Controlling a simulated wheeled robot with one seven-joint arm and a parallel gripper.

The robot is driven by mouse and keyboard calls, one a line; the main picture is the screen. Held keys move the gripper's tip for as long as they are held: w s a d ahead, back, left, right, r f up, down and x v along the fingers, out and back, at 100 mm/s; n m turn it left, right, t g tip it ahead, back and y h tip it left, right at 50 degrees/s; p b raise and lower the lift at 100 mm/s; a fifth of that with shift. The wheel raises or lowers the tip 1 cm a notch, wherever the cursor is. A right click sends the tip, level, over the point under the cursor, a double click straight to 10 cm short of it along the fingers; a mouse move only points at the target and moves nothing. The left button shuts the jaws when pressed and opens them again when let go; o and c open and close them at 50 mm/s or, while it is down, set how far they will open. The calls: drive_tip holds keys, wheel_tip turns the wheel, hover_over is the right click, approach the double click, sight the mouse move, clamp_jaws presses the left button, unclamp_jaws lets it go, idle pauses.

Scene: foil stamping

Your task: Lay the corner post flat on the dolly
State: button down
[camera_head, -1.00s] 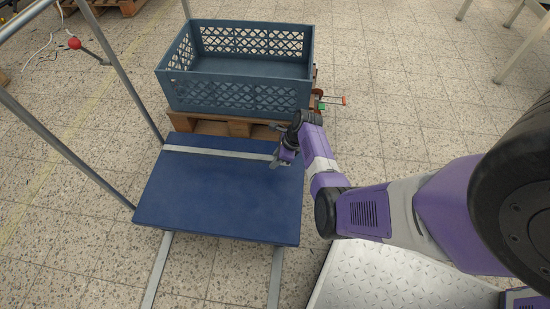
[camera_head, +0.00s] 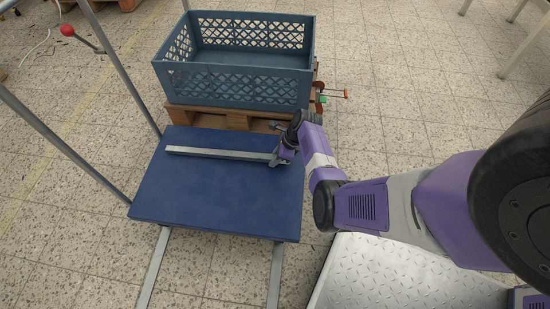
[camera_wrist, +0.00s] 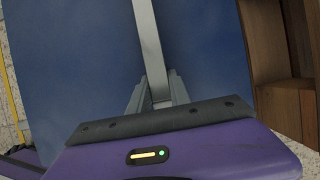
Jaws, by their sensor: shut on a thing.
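The corner post (camera_head: 215,153) is a long light-grey metal bar. It lies along the far part of the blue dolly deck (camera_head: 215,200), level and roughly parallel to the far edge; I cannot tell whether it fully touches the deck. My gripper (camera_head: 277,158) is at the right end of the post, low over the dolly's far right corner. In the wrist view the post (camera_wrist: 149,45) runs from between the fingers (camera_wrist: 159,95) away over the blue deck (camera_wrist: 80,60). The fingers are shut on it.
A blue-grey crate (camera_head: 235,86) stands on a wooden pallet (camera_head: 215,118) just behind the dolly. The dolly's grey tube frame (camera_head: 60,140) rises on the left. A red ball knob (camera_head: 68,30) is at upper left. The near deck is clear.

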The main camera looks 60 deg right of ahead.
drive_tip(key=c, duration=1.1)
unclamp_jaws()
drive_tip(key=shift+s+a+f, duration=0.15)
drive_tip(key=shift+f, duration=0.35)
drive_tip(key=shift+s+a+f, duration=0.1)
drive_tip(key=shift+a+f, duration=0.05)
drive_tip(key=shift+f, duration=0.3)
drive_tip(key=shift+s, duration=0.1)
drive_tip(key=p+v, duration=0.2)
drive_tip(key=v, duration=0.1)
drive_tip(key=w+p+v, duration=0.1)
drive_tip(key=p+v, duration=0.1)
drive_tip(key=v, duration=0.1)
drive_tip(key=d+p+v, duration=0.1)
drive_tip(key=v, duration=0.2)
drive_tip(key=shift+w+d+r+p, duration=0.1)
drive_tip(key=shift+w+r+p, duration=0.15)
drive_tip(key=shift+r+p, duration=0.15)
